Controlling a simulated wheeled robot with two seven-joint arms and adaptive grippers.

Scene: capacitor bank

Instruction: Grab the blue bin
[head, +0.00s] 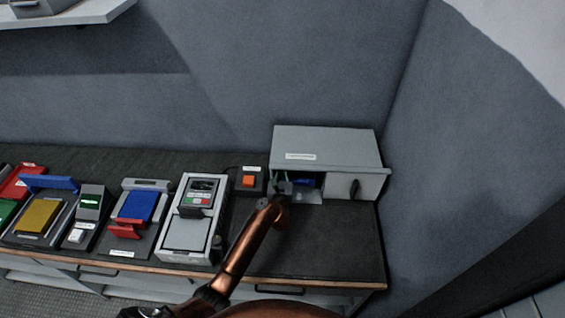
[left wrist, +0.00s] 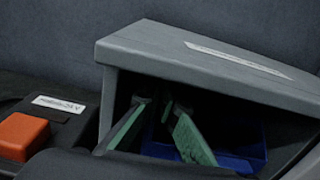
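The blue bin (head: 306,181) sits inside a grey cabinet (head: 325,147), seen through the opening in its front. In the left wrist view the bin (left wrist: 245,150) shows as a dark blue shape low inside the cabinet (left wrist: 190,62), partly hidden by my fingers. My left gripper (head: 284,187) is at the left part of the opening. In the left wrist view its two green-padded fingers (left wrist: 158,108) reach into the opening and stand apart, with blue showing between and behind them. I cannot tell whether they touch the bin. My right gripper is not in view.
An orange button (head: 249,181) on a dark box stands just left of the cabinet. A grey device with a keypad (head: 189,232) and several other devices line the dark bench to the left. The bench top (head: 335,240) before the cabinet is clear. A wall rises at right.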

